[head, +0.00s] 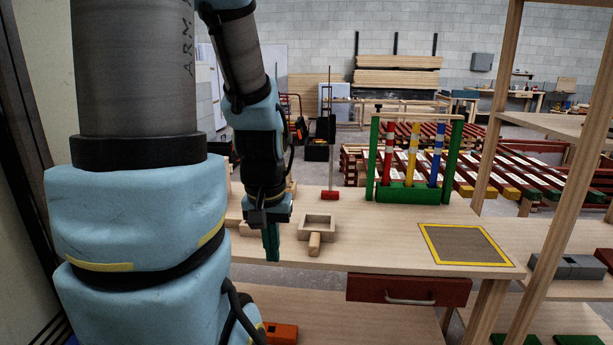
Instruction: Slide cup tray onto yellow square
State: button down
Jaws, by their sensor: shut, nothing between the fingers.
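The yellow square (427,242) is a yellow outline around a brown patch, flat and empty on the right part of the wooden bench. A small square wooden tray (331,222) with raised walls and a short round handle (314,244) pointing to the front lies on the bench to its left. It is the likeliest cup tray, but I see no cup in it. My gripper (271,243) points down just left of this tray, with its green fingers shut and empty. The gripper and tray look apart.
A green rack (404,191) with red, yellow and blue posts stands at the back of the bench. A wooden shelf post (559,190) rises at right. Bench between tray and square is clear.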

aim_at(316, 233)
jog(key=i+l+u, duration=0.1)
jog(key=l+u, duration=0.15)
jog(key=u, duration=0.15)
jog(key=l+u, duration=0.2)
jog(key=u, duration=0.2)
jog(key=l+u, duration=0.4)
jog(key=i+j, duration=0.05)
jog(key=j, duration=0.05)
